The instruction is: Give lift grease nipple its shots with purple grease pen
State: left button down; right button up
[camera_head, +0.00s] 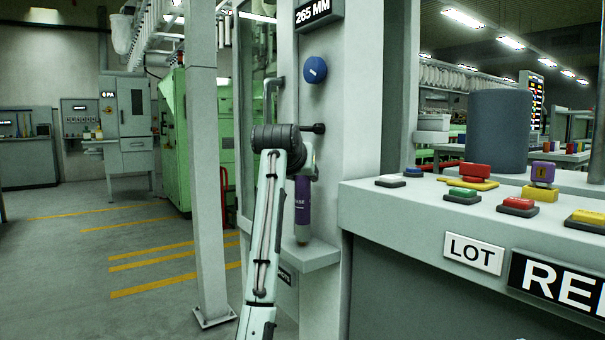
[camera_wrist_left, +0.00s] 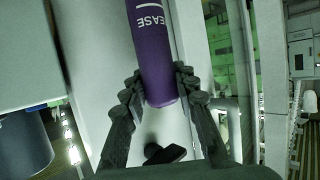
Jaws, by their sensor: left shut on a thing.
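The purple grease pen (camera_head: 302,203) is upright in front of the pale column, its grey lower end just over a small ledge (camera_head: 318,258). I cannot tell whether it touches the ledge. In the left wrist view the pen (camera_wrist_left: 151,50) shows part of its white lettering. My left gripper (camera_head: 302,170) is shut on the pen near one end; my own wrist partly hides it in the head view. Its two dark fingers (camera_wrist_left: 163,88) flank the pen in the left wrist view. No grease nipple can be clearly made out. My right gripper is not in view.
A blue round knob (camera_head: 315,70) and a dark round-ended stub (camera_head: 318,128) are on or beside the column. A grey counter (camera_head: 400,208) with several coloured buttons and blocks stands at right. A thin post (camera_head: 207,160) stands left; open floor with yellow stripes lies beyond.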

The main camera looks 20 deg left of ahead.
pick_arm(q)
jog(key=shift+f, duration=0.75)
dwell(0.3)
jog(key=shift+r+p, duration=0.5)
jog(key=shift+p, duration=0.1)
jog(key=shift+f, duration=0.5)
dwell(0.8)
jog(key=shift+r+p, duration=0.5)
jog(key=shift+p, duration=0.05)
dwell(0.5)
jog(key=shift+f, duration=0.45)
dwell(0.7)
jog(key=shift+r+p, duration=0.45)
jog(key=shift+p, duration=0.2)
